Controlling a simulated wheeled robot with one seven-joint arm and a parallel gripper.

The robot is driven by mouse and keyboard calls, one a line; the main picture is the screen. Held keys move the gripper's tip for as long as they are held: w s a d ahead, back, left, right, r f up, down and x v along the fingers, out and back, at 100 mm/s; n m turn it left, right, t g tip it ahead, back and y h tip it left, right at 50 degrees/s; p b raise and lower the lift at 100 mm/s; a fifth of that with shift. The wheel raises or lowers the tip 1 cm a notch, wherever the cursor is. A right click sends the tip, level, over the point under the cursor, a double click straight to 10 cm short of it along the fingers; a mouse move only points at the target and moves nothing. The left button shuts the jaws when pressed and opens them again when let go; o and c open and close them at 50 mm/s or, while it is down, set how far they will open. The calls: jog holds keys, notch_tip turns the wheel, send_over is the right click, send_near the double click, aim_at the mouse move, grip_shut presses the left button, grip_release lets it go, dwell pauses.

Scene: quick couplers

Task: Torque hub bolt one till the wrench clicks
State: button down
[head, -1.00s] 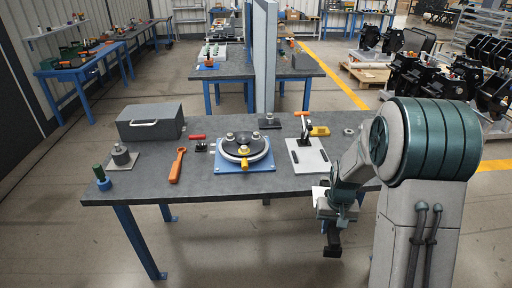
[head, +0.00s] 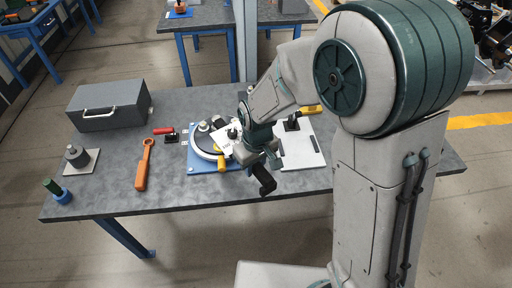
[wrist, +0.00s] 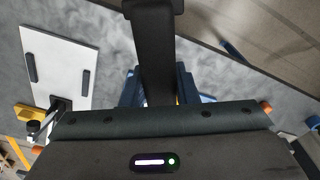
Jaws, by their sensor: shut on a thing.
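The hub is a round pale-and-dark disc (head: 201,141) on a blue plate (head: 196,165), in the middle of the table in the head view. A bolt-like knob (head: 204,126) stands on it, and a yellow part (head: 221,162) is at its front. My gripper (head: 260,163) is at the hub's right front side and hides part of it. It is shut on a black bar-like tool (head: 265,182), which sticks out toward the table's front edge. The tool also shows in the wrist view (wrist: 154,45). I cannot tell which bolt is bolt one, or whether the tool touches one.
An orange wrench (head: 145,165), a red-handled clamp (head: 164,131), a grey toolbox (head: 108,104) and a green-handled tool (head: 56,191) are to the left. A white board (head: 301,147) lies right of the hub, with a yellow block (head: 311,109) behind it.

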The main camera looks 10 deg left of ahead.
jog(key=shift+s+a+r, duration=0.15)
jog(key=shift+a, duration=0.05)
jog(key=shift+d, duration=0.1)
jog(key=shift+d+f+b, duration=0.1)
jog(key=shift+f+b, duration=0.45)
jog(key=shift+b, duration=0.15)
notch_tip(320, 180, down, 3)
jog(key=b, duration=0.3)
jog(key=shift+f, duration=0.15)
jog(key=shift+f, duration=1.25)
dwell(1.0)
jog(key=shift+s, duration=0.15)
